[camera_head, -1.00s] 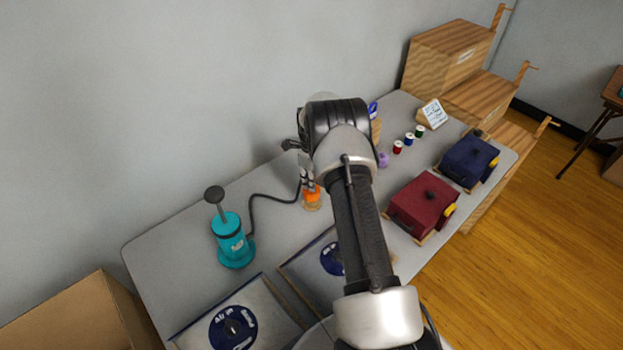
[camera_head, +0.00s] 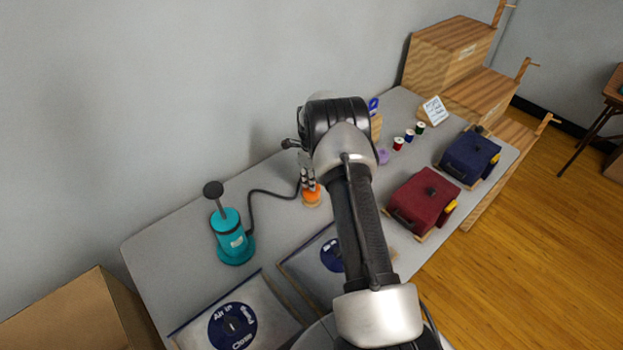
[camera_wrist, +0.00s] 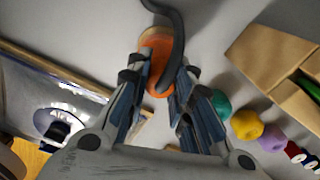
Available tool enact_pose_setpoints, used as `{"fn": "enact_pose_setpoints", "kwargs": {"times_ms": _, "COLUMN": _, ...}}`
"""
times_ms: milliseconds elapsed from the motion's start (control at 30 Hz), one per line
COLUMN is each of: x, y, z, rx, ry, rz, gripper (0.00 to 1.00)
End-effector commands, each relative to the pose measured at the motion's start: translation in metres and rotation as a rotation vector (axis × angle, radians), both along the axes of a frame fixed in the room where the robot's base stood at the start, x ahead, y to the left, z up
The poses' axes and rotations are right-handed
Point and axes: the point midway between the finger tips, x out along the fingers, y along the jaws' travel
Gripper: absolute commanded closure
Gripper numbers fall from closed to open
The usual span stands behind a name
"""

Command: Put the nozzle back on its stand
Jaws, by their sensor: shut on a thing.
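The orange nozzle (camera_head: 311,194) is between the fingertips of my gripper (camera_head: 308,180), which is shut on it. In the wrist view the nozzle (camera_wrist: 160,62) shows between the fingers (camera_wrist: 160,80), with the dark hose curving over it. The round tan stand (camera_head: 312,205) is directly below the nozzle, with only its rim showing. Whether the nozzle touches or sits in the stand cannot be told. The hose (camera_head: 270,194) runs left to the teal pump (camera_head: 231,240), which stands upright on the grey table.
A red box (camera_head: 422,200) and a blue box (camera_head: 468,158) stand to the right. Several thread spools (camera_head: 398,143) and a small sign (camera_head: 435,110) are behind them. The table between pump and nozzle is clear except for the hose.

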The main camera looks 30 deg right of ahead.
Motion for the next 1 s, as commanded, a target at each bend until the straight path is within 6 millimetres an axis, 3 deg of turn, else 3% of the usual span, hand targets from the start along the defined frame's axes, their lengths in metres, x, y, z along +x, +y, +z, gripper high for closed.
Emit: {"fn": "enact_pose_setpoints", "kwargs": {"times_ms": 1000, "x": 0.000, "y": 0.000, "z": -0.025, "rx": 0.000, "ry": 0.000, "rz": 0.000, "gripper": 1.00}}
